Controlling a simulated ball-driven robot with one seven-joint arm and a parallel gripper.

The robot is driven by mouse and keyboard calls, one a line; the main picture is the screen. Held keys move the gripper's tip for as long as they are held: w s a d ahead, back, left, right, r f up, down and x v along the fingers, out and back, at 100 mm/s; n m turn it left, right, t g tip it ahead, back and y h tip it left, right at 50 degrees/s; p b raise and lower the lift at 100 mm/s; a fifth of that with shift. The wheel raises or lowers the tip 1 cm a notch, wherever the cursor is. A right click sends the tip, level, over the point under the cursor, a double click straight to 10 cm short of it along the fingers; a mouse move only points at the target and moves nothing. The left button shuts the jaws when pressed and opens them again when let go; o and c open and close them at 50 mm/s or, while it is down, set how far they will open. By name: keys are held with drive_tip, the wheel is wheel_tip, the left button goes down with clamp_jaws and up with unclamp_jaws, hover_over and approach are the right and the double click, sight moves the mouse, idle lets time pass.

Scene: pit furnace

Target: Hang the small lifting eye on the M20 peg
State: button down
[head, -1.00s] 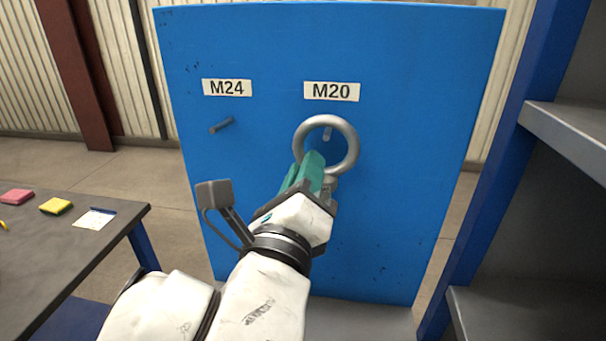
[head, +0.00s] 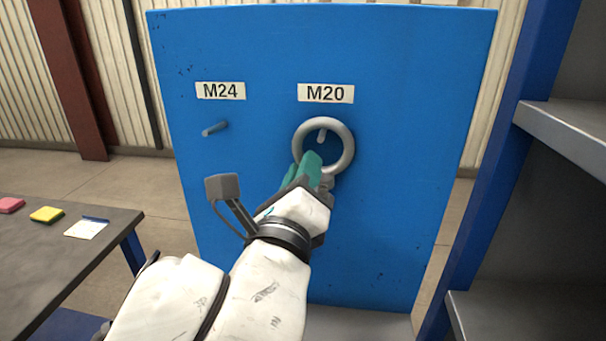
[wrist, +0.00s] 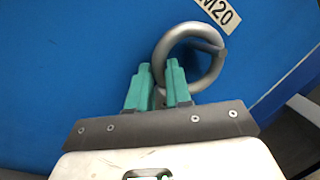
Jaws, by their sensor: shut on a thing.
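The lifting eye (head: 347,128) is a grey metal ring held upright in front of the blue board, below the M20 label (head: 326,93). It also shows in the wrist view (wrist: 217,66). My gripper (head: 312,172) is shut on the lower part of the eye, with green fingers (wrist: 160,85) around its shank. The M20 peg (head: 322,136) shows through the ring opening, near its top. In the wrist view the peg (wrist: 208,46) appears to cross the ring's opening towards its edge. I cannot tell whether the ring is around the peg or still in front of its tip.
An empty M24 peg (head: 215,129) sticks out on the left of the blue board (head: 400,150). Grey shelves with a blue post (head: 490,190) stand close on the right. A dark table (head: 70,260) with sponges and a paper is at the left.

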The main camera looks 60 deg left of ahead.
idle(0.4)
drive_tip(key=c, duration=1)
unclamp_jaws()
drive_tip(key=shift+o, duration=0.2)
drive_tip(key=b+v, duration=0.2)
drive_tip(key=v, duration=0.8)
drive_tip(key=shift+s+d+b, duration=0.25)
drive_tip(key=shift+d+b, duration=0.05)
drive_tip(key=shift+b, duration=0.05)
drive_tip(key=shift+f, duration=0.1)
